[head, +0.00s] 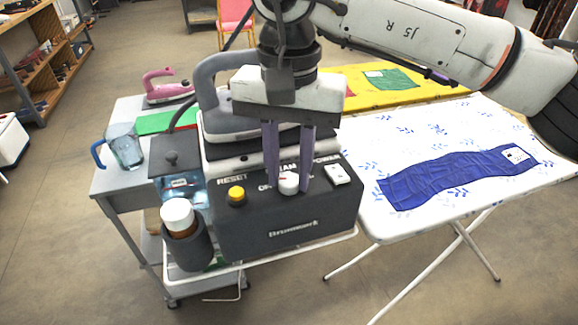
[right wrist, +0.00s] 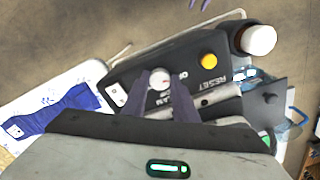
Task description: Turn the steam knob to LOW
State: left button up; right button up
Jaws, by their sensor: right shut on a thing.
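The white steam knob (head: 289,183) is on the front panel of the dark steam station (head: 285,229). Its red mark faces left, toward the partly hidden "OF…" lettering. It also shows in the right wrist view (right wrist: 160,79). My right gripper (head: 289,189) points down, its two purple fingers shut on the knob's sides. The fingers and gripper hide part of the lettering around the knob; I cannot read LOW. My left gripper is outside the head view; two separated purple tips at the top edge of the right wrist view look like its fingers (right wrist: 200,4).
A yellow button (head: 236,195) and a white switch (head: 337,174) flank the knob. A grey iron (head: 215,75) sits behind. A white-capped bottle (head: 178,215) stands in a holder at left. A blue cloth (head: 455,176) lies on the ironing board (head: 375,222) at right.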

jog(key=shift+m, duration=0.4)
jog(key=m+b, duration=0.1)
jog(key=m, duration=0.3)
jog(key=shift+m+b, duration=0.3)
jog(key=m+b, duration=0.1)
jog(key=m, duration=0.5)
jog(key=shift+m, duration=0.3)
jog(key=shift+m+b, duration=0.3)
jog(key=shift+m, duration=0.6)
jog(key=shift+r, duration=0.1)
jog(key=o, duration=1.1)
jog(key=shift+c, duration=0.2)
